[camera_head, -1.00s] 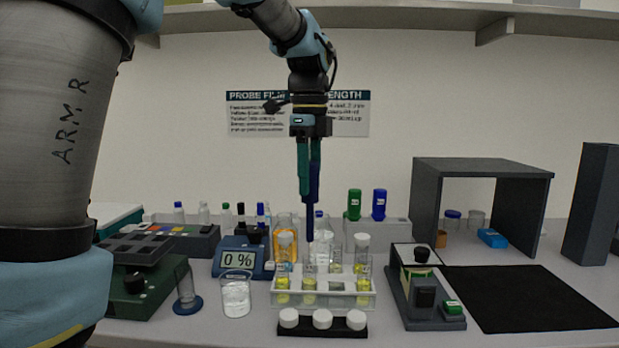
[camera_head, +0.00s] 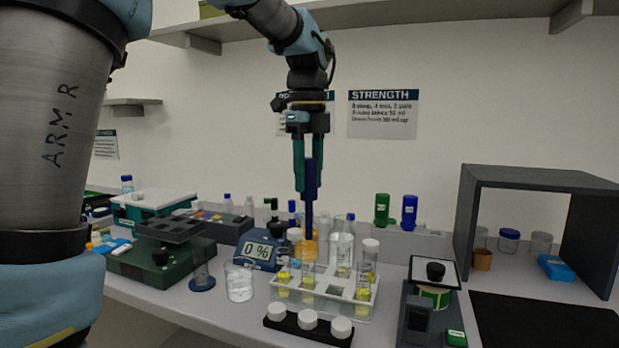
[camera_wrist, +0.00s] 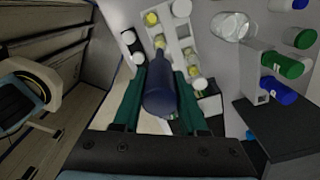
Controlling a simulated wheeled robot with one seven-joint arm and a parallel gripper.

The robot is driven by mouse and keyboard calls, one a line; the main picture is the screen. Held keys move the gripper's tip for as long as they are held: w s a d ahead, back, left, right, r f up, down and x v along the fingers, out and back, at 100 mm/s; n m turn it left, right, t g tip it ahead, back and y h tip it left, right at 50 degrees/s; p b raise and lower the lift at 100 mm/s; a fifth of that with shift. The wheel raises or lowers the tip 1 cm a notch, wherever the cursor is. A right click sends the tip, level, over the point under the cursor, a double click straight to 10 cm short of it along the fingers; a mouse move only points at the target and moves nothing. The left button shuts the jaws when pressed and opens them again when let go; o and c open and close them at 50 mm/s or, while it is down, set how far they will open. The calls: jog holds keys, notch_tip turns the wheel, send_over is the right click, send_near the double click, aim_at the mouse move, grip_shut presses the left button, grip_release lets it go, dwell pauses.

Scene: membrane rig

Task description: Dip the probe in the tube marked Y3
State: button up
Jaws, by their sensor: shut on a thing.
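My gripper (camera_head: 306,190) has green fingers and is shut on a dark blue probe (camera_head: 309,222), which points straight down. The probe also shows between the fingers in the wrist view (camera_wrist: 160,92). Its tip is over the white tube rack (camera_head: 338,292), close to the mouth of a clear tube (camera_head: 309,273); I cannot tell whether it is inside. The rack holds several tubes with yellow contents, among them a white-capped one (camera_head: 368,265) at the right. No tube marking is readable, so I cannot tell which is Y3.
Several white caps (camera_head: 308,319) sit on a black strip before the rack. A blue meter reading 0 % (camera_head: 258,251) and a beaker (camera_head: 239,284) stand left. Bottles and flasks crowd behind.

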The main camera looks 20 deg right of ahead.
aim_at(308, 238)
jog(key=shift+f+b, duration=1.55)
jog(key=shift+f, duration=0.1)
jog(key=shift+f+b, duration=2.2)
jog(key=shift+f, duration=1.95)
jog(key=shift+r, duration=0.1)
